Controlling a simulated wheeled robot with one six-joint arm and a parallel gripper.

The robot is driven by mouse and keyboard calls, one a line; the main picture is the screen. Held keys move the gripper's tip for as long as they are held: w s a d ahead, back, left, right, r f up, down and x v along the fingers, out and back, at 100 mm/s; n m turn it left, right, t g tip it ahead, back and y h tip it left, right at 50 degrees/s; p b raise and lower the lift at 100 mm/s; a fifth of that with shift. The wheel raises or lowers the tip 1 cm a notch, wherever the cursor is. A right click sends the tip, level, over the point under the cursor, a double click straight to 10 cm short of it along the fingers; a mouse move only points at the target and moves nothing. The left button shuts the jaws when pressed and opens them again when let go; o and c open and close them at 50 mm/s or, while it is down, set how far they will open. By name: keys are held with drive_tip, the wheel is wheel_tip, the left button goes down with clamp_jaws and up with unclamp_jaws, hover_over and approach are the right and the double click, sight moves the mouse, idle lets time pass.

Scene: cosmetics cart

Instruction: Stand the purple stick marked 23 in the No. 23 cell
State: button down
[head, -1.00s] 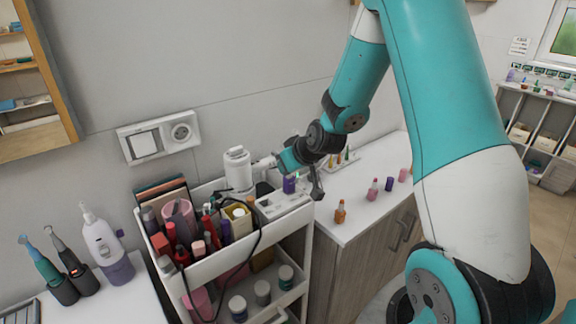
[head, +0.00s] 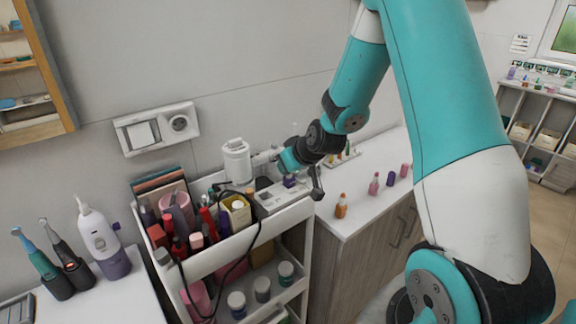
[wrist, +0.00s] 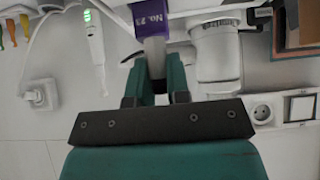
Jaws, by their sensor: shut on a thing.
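The purple stick marked No. 23 (wrist: 152,18) is in my gripper (wrist: 156,62), whose teal fingers are shut on its pale grey end in the wrist view. In the head view the purple stick (head: 290,181) looks upright at the right end of the white cell holder (head: 272,200) on the cart top. My gripper (head: 297,172) is right above it, partly hidden by my wrist. The stick's lower end is hidden, so I cannot tell how deep it sits or which cell it is in.
A white cylindrical device (head: 237,163) stands close on the left of my gripper. The cart's top tray (head: 228,248) is crowded with cosmetics, with a black cable over its side. Several small bottles, one orange (head: 341,205), stand on the counter at right.

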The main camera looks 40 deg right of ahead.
drive_tip(key=shift+f, duration=0.3)
drive_tip(key=c, duration=1)
unclamp_jaws()
drive_tip(key=b+v, duration=0.3)
drive_tip(key=v, duration=1.4)
drive_tip(key=shift+s+r, duration=0.1)
drive_tip(key=shift+r, duration=0.1)
